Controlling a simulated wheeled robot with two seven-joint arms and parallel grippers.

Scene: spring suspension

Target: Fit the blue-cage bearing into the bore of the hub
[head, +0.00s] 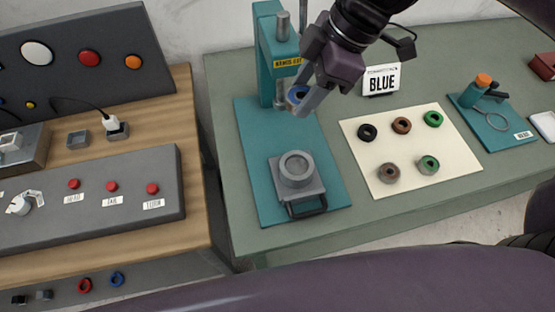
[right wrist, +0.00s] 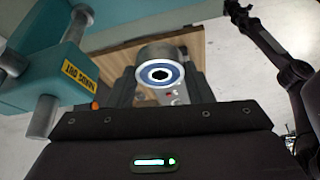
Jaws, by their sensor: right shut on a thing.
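My right gripper (head: 304,98) is shut on the blue-cage bearing (head: 296,94), a small ring with a blue band, and holds it in the air beside the press column. The bearing also shows in the right wrist view (right wrist: 160,86), with its dark hole facing the camera. The hub (head: 296,167) is a grey block with a round bore on top. It sits on the teal mat, below and apart from the gripper in the head view. My left gripper is not in view.
The teal press (head: 268,55) stands at the back of the mat (head: 262,189), close to my right gripper. A cream sheet (head: 450,178) with several rings lies to the right, below a BLUE sign (head: 381,79). A control panel (head: 100,188) stands on the left bench.

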